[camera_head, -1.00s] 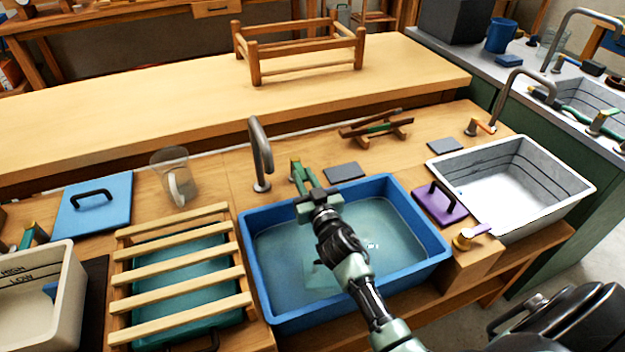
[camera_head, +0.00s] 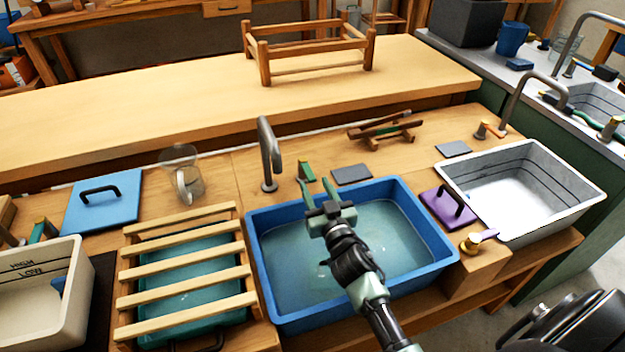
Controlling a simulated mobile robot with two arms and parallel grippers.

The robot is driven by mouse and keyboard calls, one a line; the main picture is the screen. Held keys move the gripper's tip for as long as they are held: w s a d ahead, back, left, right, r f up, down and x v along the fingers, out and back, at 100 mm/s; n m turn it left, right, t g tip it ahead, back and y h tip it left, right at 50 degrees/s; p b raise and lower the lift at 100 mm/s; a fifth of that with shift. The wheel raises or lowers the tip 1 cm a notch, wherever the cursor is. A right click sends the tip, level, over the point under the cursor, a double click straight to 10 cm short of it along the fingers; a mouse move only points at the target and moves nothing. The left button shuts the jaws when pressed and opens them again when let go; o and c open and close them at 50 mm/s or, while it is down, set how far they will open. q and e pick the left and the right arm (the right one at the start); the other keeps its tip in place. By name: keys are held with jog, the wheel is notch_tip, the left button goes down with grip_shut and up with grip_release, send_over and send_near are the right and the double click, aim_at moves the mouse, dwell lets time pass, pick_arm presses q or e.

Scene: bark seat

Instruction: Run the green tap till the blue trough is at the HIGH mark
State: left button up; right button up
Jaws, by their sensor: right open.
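The blue trough (camera_head: 445,243) stands at the centre of the bench with water in it. I cannot make out its HIGH mark. The green tap handle (camera_head: 306,180) is at its back edge, beside a grey curved spout (camera_head: 268,155). I see no clear stream from the spout. My right gripper (camera_head: 329,203) is open and empty over the back part of the trough, just in front of the green handle. I cannot tell whether a fingertip touches the handle. My left gripper is not in view.
A slatted rack (camera_head: 180,250) over a teal tub and a cream trough (camera_head: 75,300) stand left. A purple lidded block (camera_head: 447,208), a brass tap with purple lever (camera_head: 474,243) and a white-grey trough (camera_head: 520,190) stand right. A glass jug (camera_head: 187,180) stands behind the rack.

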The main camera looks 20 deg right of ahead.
jog(key=s, duration=0.4)
jog(key=shift+a, duration=0.2)
jog(key=shift+w+r, duration=0.1)
jog(key=shift+r, duration=0.05)
